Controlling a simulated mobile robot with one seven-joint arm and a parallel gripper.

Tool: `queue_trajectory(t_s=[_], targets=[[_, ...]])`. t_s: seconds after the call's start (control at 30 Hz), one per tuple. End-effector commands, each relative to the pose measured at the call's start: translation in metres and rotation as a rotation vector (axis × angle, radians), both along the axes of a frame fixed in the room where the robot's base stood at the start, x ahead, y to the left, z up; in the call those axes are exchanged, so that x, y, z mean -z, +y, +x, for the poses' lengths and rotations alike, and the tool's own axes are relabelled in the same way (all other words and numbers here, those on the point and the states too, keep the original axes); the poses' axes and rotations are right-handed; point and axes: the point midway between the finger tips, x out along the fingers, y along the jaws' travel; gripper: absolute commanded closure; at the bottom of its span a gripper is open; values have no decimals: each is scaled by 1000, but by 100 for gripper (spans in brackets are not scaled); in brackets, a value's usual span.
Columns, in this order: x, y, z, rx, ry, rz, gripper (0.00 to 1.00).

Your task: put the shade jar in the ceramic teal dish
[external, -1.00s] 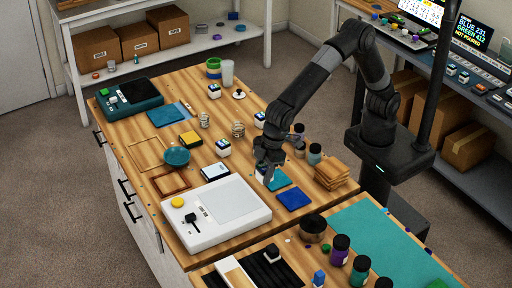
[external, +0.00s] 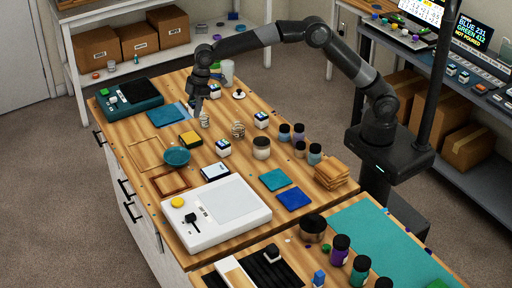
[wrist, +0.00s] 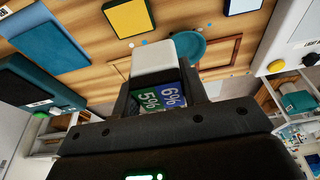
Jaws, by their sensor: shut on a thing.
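My gripper (external: 198,103) is shut on a small white block-shaped jar (wrist: 154,56) with a green and blue percentage label, which I take for the shade jar. The jar is between the fingers in the wrist view and is mostly hidden by my gripper in the external view. My gripper is above the far left part of the table. The round ceramic teal dish (external: 177,156) lies on the table nearer the camera, apart from my gripper. In the wrist view the dish (wrist: 190,46) shows partly behind the jar.
Similar white blocks stand at the back (external: 214,92), centre right (external: 261,120) and right of the dish (external: 223,148). A white scale (external: 216,213) fills the front.

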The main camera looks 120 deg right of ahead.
Motion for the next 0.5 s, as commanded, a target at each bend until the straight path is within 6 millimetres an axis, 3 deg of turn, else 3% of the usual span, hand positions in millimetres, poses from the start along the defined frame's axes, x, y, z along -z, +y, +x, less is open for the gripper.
queue_trajectory(t_s=[0.17,0.5], targets=[[8,0,7,-5,1,2,89],[53,52,61,-5,1,2,89]])
